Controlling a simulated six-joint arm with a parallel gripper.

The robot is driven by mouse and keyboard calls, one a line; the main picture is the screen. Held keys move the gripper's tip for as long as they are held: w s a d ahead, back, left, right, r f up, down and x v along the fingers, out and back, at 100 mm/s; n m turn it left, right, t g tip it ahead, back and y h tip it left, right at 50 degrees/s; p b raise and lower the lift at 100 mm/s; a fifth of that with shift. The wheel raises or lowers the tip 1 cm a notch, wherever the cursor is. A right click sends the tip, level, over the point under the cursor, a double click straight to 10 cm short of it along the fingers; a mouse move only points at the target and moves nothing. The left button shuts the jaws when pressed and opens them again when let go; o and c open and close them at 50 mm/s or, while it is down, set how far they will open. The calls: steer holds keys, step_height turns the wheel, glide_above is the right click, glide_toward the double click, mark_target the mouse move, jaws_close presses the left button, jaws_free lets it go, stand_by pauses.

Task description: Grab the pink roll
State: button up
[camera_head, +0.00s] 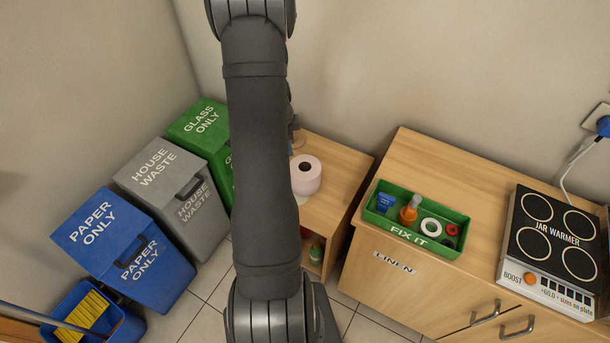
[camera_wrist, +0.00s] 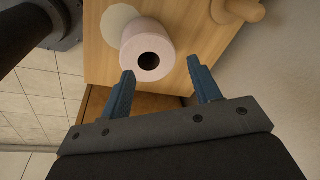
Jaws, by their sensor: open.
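The pink roll (camera_head: 306,174) stands on a small wooden cabinet, just right of my arm in the head view. In the wrist view the pink roll (camera_wrist: 148,50) shows its dark core hole and lies ahead of my gripper (camera_wrist: 159,77). My gripper is open, with its two blue fingers apart and nothing between them. The left fingertip is close to the roll's lower left edge; I cannot tell whether it touches. The right fingertip is off to the roll's right.
A pale round disc (camera_wrist: 119,24) lies beside the roll, and a wooden knobbed object (camera_wrist: 238,10) stands at the cabinet top's edge. A green FIX IT tray (camera_head: 415,224) sits on the right-hand cabinet (camera_head: 410,290). Paper, house waste and glass bins (camera_head: 175,185) stand at left.

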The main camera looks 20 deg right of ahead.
steer(key=s+d+r+m+g, duration=0.1)
steer(key=s+r+m+g, duration=0.15)
steer(key=s, duration=0.25)
glide_toward(303, 176)
steer(key=shift+t+y, duration=0.25)
steer(key=shift+y, duration=0.05)
steer(key=f, duration=0.4)
steer(key=d+f, duration=0.1)
steer(key=f, duration=0.1)
steer(key=shift+s+f, duration=0.15)
steer(key=shift+s, duration=0.25)
steer(key=shift+s+d+f, duration=0.1)
steer(key=shift+d+f, duration=0.1)
steer(key=shift+f, duration=0.75)
steer(key=shift+w+d+f, duration=0.1)
steer(key=shift+d+f, duration=0.05)
steer(key=shift+f, duration=0.8)
steer(key=shift+s+d+f, duration=0.1)
steer(key=shift+d+f, duration=0.1)
steer(key=shift+f, duration=0.75)
steer(key=shift+c, duration=0.3)
steer(key=c, duration=1)
